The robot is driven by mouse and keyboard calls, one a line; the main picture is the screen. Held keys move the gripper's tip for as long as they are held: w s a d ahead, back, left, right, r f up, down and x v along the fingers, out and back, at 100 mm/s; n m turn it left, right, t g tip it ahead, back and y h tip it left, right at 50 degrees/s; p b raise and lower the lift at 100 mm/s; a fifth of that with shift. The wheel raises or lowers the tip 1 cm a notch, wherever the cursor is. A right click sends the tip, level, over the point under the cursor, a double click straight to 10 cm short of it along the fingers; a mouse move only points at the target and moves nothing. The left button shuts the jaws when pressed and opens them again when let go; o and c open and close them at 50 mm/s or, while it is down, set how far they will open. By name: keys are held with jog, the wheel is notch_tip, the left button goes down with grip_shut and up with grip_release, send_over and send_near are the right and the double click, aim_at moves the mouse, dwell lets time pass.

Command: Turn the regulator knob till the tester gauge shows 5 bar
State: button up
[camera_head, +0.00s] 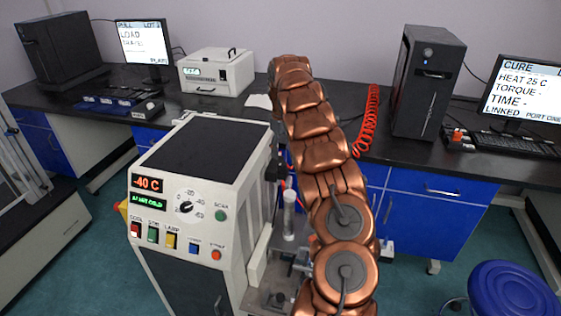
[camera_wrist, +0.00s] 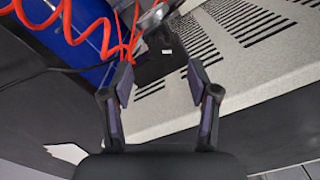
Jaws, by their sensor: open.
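My gripper (camera_wrist: 160,83) is open in the wrist view, its two dark fingers apart with nothing between them. Beyond the fingertips is a small dark part with a white mark (camera_wrist: 167,50); I cannot tell whether it is the regulator knob. A red coiled hose (camera_wrist: 75,22) runs at the upper left of the wrist view, close to that part. The hose also shows in the head view (camera_head: 368,125), right of my arm. My arm hides the gripper in the head view. I cannot make out the tester gauge or its reading in either view.
A pale vented casing (camera_wrist: 250,60) fills the wrist view's right side. In the head view, a white cabinet reading -40 C (camera_head: 190,180) stands left of my arm. A black computer tower (camera_head: 428,85) and monitor (camera_head: 522,90) stand right. A blue stool (camera_head: 513,290) is at lower right.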

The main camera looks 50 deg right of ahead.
aim_at(282, 163)
jog(key=shift+f+p, duration=0.45)
jog(key=shift+f, duration=2.3)
grip_shut()
jog(key=shift+w+m+b, duration=0.1)
jog(key=shift+m+b, duration=0.3)
jog(key=shift+b, duration=0.45)
jog(key=shift+r+m+b, duration=0.1)
jog(key=shift+m+b, duration=0.35)
jog(key=shift+m, duration=0.15)
grip_release()
